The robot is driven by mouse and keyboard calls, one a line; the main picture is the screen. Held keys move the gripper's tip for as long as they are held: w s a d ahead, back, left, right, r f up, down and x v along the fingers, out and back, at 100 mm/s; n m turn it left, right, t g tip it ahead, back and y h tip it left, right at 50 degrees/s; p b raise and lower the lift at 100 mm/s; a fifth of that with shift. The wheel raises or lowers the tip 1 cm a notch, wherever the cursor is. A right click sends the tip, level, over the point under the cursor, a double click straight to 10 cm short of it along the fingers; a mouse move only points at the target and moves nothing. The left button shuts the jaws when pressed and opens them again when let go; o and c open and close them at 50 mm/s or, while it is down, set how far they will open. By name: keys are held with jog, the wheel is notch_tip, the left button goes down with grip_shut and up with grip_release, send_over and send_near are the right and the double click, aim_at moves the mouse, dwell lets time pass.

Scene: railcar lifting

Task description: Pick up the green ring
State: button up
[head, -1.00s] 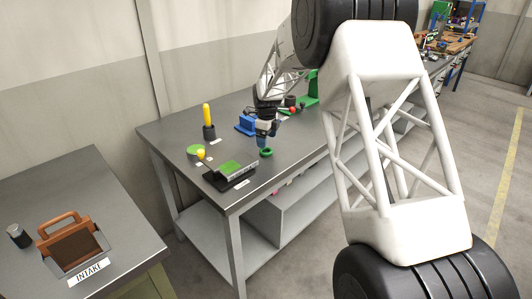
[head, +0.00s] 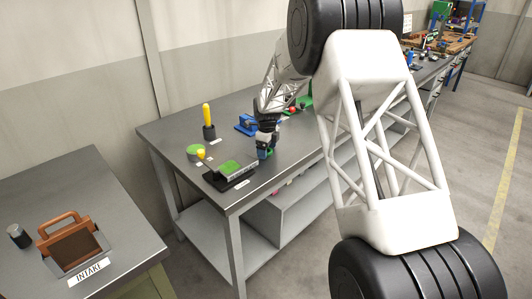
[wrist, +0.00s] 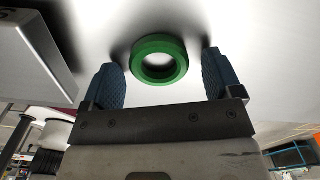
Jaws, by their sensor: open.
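The green ring (wrist: 179,60) lies flat on the grey metal bench (head: 165,131). In the wrist view it sits between the two blue fingers of my gripper (wrist: 163,78), a little beyond the line of the fingertips, with a gap on each side. My gripper is open and empty. In the head view my gripper (head: 265,152) is low over the bench at the ring (head: 270,153), and the fingers hide most of the ring. I cannot tell whether the fingertips touch the bench.
A black stand with a green-topped block (head: 230,169) is left of my gripper. A blue device (head: 246,125) stands behind it. A yellow-handled tool (head: 207,118) and a green round item (head: 195,151) are farther left. The intake table (head: 60,190) is separate.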

dwell(0.3)
jog(key=c, duration=1)
jog(key=shift+r, duration=0.15)
jog(key=shift+r, duration=0.55)
jog(key=shift+s+d+r, duration=0.1)
jog(key=shift+s+r, duration=0.1)
jog(key=shift+r, duration=0.35)
jog(key=shift+s+r, duration=0.2)
jog(key=shift+r, duration=0.35)
jog(key=s+d, duration=0.1)
jog(key=s, duration=0.4)
jog(key=s+d+r, duration=0.1)
jog(key=s, duration=0.4)
jog(key=s+d, duration=0.1)
jog(key=s, duration=0.4)
jog(key=shift+r, duration=0.2)
